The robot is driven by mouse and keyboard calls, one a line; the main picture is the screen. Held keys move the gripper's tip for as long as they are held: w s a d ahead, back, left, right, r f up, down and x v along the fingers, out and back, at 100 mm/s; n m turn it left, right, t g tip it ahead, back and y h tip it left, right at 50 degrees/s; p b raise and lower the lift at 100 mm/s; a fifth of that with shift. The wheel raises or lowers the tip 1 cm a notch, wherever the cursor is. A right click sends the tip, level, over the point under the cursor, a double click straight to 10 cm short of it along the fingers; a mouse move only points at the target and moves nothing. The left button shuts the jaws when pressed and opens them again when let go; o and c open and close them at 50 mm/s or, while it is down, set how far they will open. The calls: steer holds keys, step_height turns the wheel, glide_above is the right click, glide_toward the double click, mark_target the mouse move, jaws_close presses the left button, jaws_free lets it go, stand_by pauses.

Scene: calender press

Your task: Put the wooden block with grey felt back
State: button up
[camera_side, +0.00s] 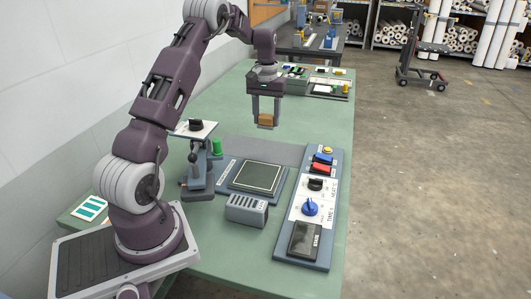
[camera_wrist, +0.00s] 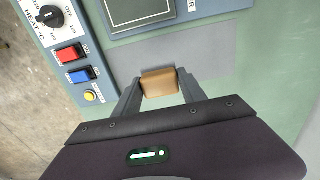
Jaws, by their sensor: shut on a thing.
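My gripper (camera_side: 265,124) is shut on the wooden block (camera_side: 265,119) and holds it in the air above the green table. In the wrist view the block (camera_wrist: 159,83) sits between the two fingers of my gripper (camera_wrist: 160,92), a tan-brown piece with a lighter edge. Its grey felt is not clearly visible in either view. Below it lies a flat grey area (camera_wrist: 205,55) on the table, which also shows in the side view (camera_side: 265,150), beside the dark press plate (camera_side: 257,178).
A control panel (camera_side: 306,235) with red and blue switches, knobs and a yellow button runs along the right. Trays (camera_side: 327,90) with small items lie at the back.

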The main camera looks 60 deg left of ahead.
mark_target(266, 150)
steer(key=f, duration=0.6)
steer(key=a+f, duration=0.1)
steer(key=f, duration=0.3)
steer(key=shift+w+a, duration=0.1)
steer(key=shift+w, duration=0.25)
steer(key=shift+f, duration=0.15)
steer(key=o, duration=1.5)
steer(key=shift+c, duration=0.2)
